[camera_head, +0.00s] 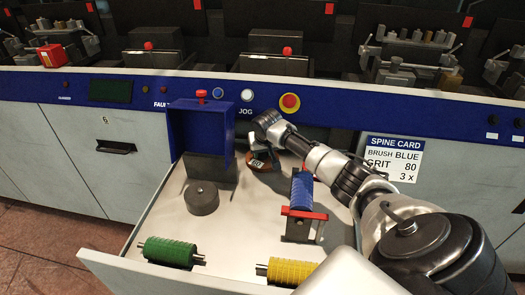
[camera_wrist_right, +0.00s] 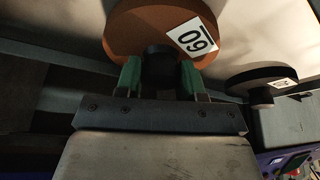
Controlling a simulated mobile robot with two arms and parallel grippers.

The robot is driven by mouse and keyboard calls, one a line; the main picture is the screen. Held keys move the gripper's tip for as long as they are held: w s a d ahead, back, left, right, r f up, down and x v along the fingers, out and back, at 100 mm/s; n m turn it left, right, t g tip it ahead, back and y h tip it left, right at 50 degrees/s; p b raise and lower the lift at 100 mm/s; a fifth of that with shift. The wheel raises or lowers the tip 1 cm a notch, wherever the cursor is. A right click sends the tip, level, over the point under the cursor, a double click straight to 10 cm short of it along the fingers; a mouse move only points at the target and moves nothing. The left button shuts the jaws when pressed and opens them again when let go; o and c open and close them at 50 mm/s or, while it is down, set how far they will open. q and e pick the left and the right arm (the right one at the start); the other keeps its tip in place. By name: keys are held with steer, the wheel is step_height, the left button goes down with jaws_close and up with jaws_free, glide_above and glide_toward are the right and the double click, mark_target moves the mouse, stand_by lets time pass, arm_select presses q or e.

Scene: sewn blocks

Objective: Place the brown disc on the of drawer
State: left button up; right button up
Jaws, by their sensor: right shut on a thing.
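The brown disc (camera_head: 262,167) is at the back of the open drawer (camera_head: 165,215), right of the blue upright holder. In the right wrist view the disc (camera_wrist_right: 150,28) shows a white number label and a black hub (camera_wrist_right: 158,62). My right gripper (camera_wrist_right: 159,78) is shut on this hub, with a green finger pad on each side. In the head view my right gripper (camera_head: 263,150) is partly hidden by its own wrist. Whether the disc touches the drawer floor I cannot tell. My left gripper is not in view.
The drawer also holds a blue holder (camera_head: 200,138), a dark grey disc (camera_head: 201,198), a green brush (camera_head: 170,251), a yellow brush (camera_head: 290,271) and a blue brush (camera_head: 301,190) on a red-topped stand (camera_head: 298,228). The drawer's middle floor is bare. A blue control panel (camera_head: 335,107) runs behind.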

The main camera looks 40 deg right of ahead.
steer(key=o, duration=1)
steer(key=shift+f, duration=0.15)
steer(key=v, duration=1.2)
steer(key=shift+p, duration=0.3)
